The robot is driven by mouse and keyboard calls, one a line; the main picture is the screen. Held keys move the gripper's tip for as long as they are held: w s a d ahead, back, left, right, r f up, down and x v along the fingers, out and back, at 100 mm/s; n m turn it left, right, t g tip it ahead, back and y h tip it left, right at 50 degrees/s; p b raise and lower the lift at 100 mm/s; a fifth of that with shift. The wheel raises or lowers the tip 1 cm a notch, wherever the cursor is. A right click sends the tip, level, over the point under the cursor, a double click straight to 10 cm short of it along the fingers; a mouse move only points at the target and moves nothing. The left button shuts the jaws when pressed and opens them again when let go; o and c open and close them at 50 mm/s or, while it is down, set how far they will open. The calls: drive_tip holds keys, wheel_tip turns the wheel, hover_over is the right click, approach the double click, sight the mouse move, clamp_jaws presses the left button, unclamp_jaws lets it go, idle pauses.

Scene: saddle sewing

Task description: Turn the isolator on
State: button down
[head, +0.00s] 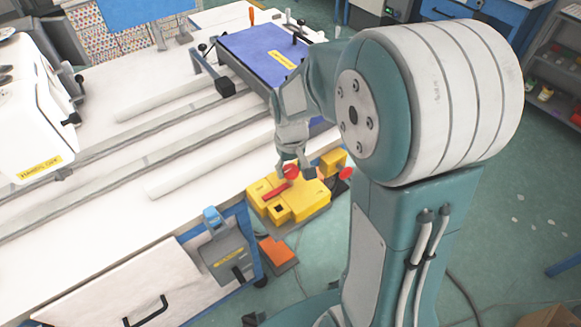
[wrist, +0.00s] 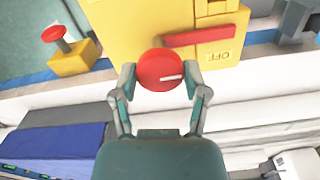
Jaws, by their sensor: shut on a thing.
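The isolator is a yellow box (head: 300,207) beside the workbench's edge, and it fills the top of the wrist view (wrist: 140,25). It has a round red knob (wrist: 150,70) with a white line lying nearly level in the wrist view. A red bar (wrist: 205,37) sits beside the knob, with the word OFF on the yellow face near it. The bar also shows in the head view (head: 275,190). My gripper (wrist: 161,82) has its two fingers closed on opposite sides of the knob. In the head view my gripper (head: 292,168) reaches down over the box.
A small yellow box with a red mushroom button (wrist: 53,33) stands close by; it also shows in the head view (head: 345,173). A blue-topped unit (head: 262,55) and long rails lie on the white bench. An orange pedal (head: 278,252) is below.

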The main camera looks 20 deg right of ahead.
drive_tip(key=shift+s+n, duration=0.1)
drive_tip(key=shift+n, duration=0.2)
drive_tip(key=n, duration=0.3)
drive_tip(key=shift+f+n, duration=0.1)
drive_tip(key=shift+n, duration=0.2)
drive_tip(key=n, duration=0.4)
drive_tip(key=shift+n, duration=0.3)
drive_tip(key=n, duration=0.4)
drive_tip(key=shift+n, duration=2.5)
drive_tip(key=shift+c, duration=0.4)
unclamp_jaws()
